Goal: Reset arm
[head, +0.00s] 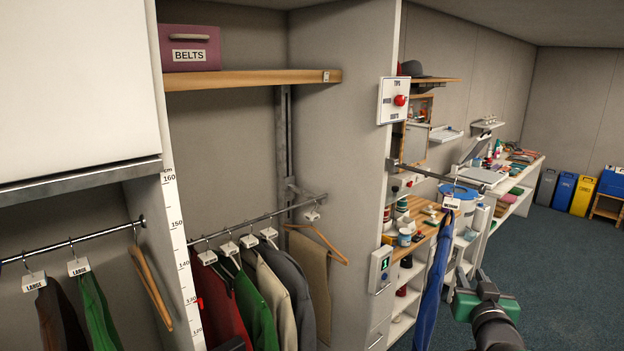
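My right gripper (470,278) is at the lower right of the head view, a dark and green hand on a dark wrist. Its two fingers point up and away and look apart, with nothing seen between them. It shows to the right of a hanging blue garment (434,285), and I see no contact with it. My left gripper cannot be made out. A small dark shape at the bottom edge may be part of my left arm.
Clothes hang on a rail (262,217) in the open wardrobe, under a shelf (250,79) with a purple BELTS box (190,48). A white panel with a red knob (400,100) is on the wardrobe's side. Cluttered counters line the wall. Blue floor (565,270) at right is clear.

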